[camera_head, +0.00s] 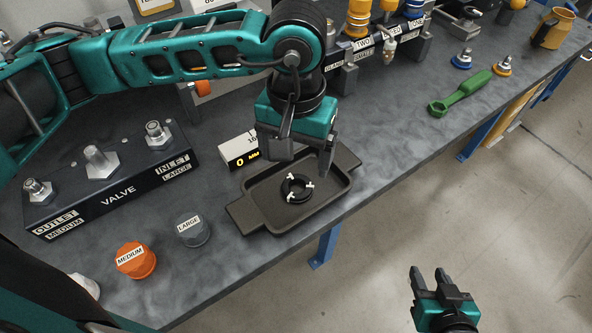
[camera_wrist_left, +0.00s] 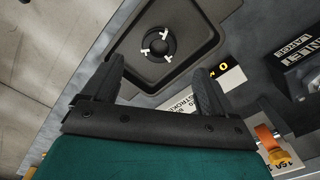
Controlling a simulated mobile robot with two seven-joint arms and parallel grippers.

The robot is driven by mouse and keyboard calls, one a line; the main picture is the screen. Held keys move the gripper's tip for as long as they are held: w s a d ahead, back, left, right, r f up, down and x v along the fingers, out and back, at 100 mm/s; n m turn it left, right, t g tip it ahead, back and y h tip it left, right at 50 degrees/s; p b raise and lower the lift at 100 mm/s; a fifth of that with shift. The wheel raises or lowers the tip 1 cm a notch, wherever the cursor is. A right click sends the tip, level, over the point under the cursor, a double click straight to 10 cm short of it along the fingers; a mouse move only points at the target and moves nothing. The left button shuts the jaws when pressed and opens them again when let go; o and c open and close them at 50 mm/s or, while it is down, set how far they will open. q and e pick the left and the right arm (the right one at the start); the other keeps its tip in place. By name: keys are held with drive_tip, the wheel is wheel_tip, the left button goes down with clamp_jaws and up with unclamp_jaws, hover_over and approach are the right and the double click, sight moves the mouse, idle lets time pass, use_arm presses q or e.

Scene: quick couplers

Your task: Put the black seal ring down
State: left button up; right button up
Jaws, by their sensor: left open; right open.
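The black seal ring (camera_head: 297,188) with small white tabs lies flat in the dark tray (camera_head: 241,215) near the bench's front edge. It also shows in the left wrist view (camera_wrist_left: 157,41), inside the tray, beyond my fingertips. My left gripper (camera_head: 305,160) is open and empty, above the back part of the tray and apart from the ring. Its two fingers show in the left wrist view (camera_wrist_left: 158,75) with nothing between them. My right gripper (camera_head: 433,275) is open and empty, out over the floor in front of the bench.
A white box with a display (camera_head: 239,151) stands behind the tray. The VALVE block (camera_head: 115,185) is at left, with an orange MEDIUM cap (camera_head: 136,260) and a grey LARGE cap (camera_head: 193,229) before it. A green tool (camera_head: 461,92) lies at right. The bench between tray and tool is clear.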

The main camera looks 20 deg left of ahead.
use_arm(q)
wheel_tip(320, 180, up, 4)
drive_tip(key=shift+f, duration=0.1)
idle(0.6)
